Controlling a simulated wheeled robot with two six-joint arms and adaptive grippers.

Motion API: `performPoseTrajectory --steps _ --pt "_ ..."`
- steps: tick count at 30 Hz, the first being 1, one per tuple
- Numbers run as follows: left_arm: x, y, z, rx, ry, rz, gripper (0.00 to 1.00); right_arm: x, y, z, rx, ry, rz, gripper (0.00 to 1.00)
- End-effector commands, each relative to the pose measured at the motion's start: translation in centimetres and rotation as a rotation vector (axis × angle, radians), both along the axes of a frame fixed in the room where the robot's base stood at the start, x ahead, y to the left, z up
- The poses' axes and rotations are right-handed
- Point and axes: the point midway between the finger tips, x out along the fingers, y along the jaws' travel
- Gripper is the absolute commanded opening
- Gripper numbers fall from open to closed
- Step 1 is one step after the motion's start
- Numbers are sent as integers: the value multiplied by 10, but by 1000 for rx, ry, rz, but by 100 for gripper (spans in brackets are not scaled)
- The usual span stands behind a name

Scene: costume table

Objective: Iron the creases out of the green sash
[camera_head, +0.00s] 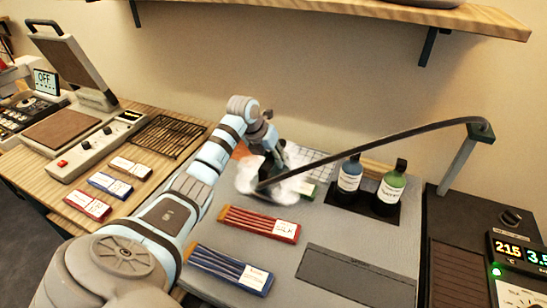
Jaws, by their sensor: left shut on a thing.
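My left gripper (268,140) is shut on a dark iron (262,168) over the grey work surface (335,228). White steam spreads around the iron's base. A black hose runs from the iron to a post at the right. Under the steam, beside the iron, a small green piece with a white label (307,191) shows; it appears to be the green sash's end. The rest is hidden by the iron, steam and my arm, so its creases cannot be seen. A red pleated sash (258,223) and a blue pleated sash (230,269) lie nearer. My right gripper is out of view.
A control unit (515,250) with a green light is at right. A press marked OFF (75,75), a wire rack (165,137) and labelled swatches occupy the left table. A shelf (400,14) hangs above.

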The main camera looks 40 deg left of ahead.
Motion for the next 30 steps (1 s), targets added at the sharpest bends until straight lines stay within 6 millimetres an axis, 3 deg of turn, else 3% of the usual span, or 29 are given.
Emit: performPoseTrajectory --steps 30 --pt "0 0 -6 0 -1 0 0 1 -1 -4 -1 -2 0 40"
